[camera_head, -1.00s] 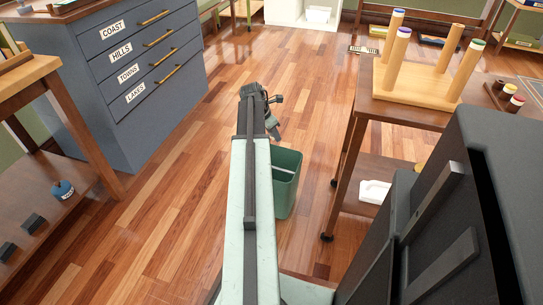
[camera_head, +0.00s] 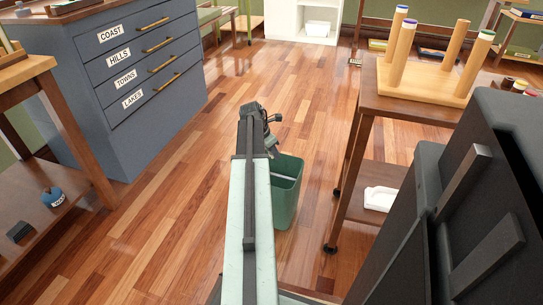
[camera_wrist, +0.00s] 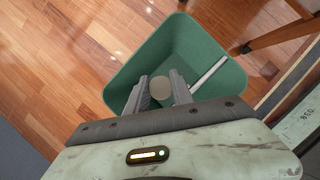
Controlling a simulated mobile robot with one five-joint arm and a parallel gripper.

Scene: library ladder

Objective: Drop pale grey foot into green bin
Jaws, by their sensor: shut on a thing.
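The green bin (camera_head: 287,200) stands on the wooden floor, partly hidden behind my arm in the head view. In the wrist view, the open green bin (camera_wrist: 215,62) lies below my gripper (camera_wrist: 159,90). My gripper is shut on the pale grey foot (camera_wrist: 160,87), a small round disc between the two fingers, seen above the bin's opening. In the head view my gripper (camera_head: 273,135) is seen side-on near the bin's top edge, and the foot cannot be made out there.
A wooden table (camera_head: 400,106) stands right of the bin, with an upturned stool (camera_head: 425,80) on it. A white tray (camera_head: 380,199) sits on its lower shelf. A blue drawer cabinet (camera_head: 140,90) is at the left. A thin pale rod (camera_wrist: 209,73) shows across the bin in the wrist view.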

